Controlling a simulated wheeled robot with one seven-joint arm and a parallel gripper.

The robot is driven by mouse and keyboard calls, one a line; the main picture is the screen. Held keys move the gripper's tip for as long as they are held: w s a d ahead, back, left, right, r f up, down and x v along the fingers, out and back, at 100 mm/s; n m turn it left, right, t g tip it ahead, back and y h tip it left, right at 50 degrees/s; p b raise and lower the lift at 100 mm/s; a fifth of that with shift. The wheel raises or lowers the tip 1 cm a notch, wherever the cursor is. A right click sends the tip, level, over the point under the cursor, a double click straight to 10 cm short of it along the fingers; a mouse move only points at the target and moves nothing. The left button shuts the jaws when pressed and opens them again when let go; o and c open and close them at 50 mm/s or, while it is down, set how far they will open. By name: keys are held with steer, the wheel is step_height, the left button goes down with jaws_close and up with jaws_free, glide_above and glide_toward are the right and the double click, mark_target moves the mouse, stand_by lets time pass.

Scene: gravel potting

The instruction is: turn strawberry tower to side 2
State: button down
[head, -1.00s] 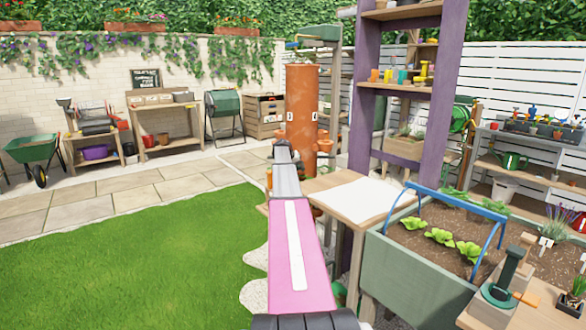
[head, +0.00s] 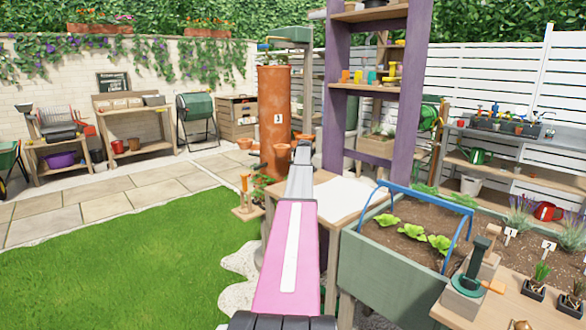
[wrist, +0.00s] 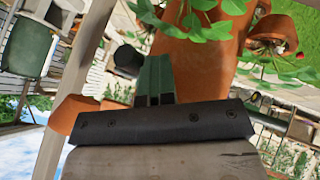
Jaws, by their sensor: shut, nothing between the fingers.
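The strawberry tower (head: 274,85) is a tall orange-brown cylinder behind the work table in the head view. Small pots stick out low on the tower. My gripper's end (head: 302,152) shows small, just right of the tower's lower part. In the wrist view the gripper's fingers (wrist: 154,80) are together with nothing between them. The tower (wrist: 207,65) stands close ahead of them with a side pot and green leaves; I cannot tell whether they touch. No side 2 label is in view.
The wooden table (head: 335,192) lies right of my arm, next to a purple shelf post (head: 335,95). A green planter (head: 385,270) with a blue handle stands at the right front. The lawn (head: 130,265) at the left is open.

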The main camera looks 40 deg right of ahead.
steer(key=d+n, duration=0.1)
steer(key=d, duration=0.1)
steer(key=w+d+n+y, duration=0.1)
steer(key=shift+w+d+t, duration=0.2)
steer(key=shift+d+t, duration=0.1)
steer(key=shift+d, duration=0.1)
steer(key=shift+w+d+y, duration=0.15)
steer(key=shift+w+d, duration=0.1)
steer(key=shift+d, duration=0.25)
steer(key=shift+w+d+y, duration=0.15)
steer(key=shift+w+d, duration=0.05)
steer(key=shift+d, duration=0.25)
steer(key=v, duration=1)
steer(key=shift+s+r, duration=0.25)
steer(key=shift+a, duration=0.15)
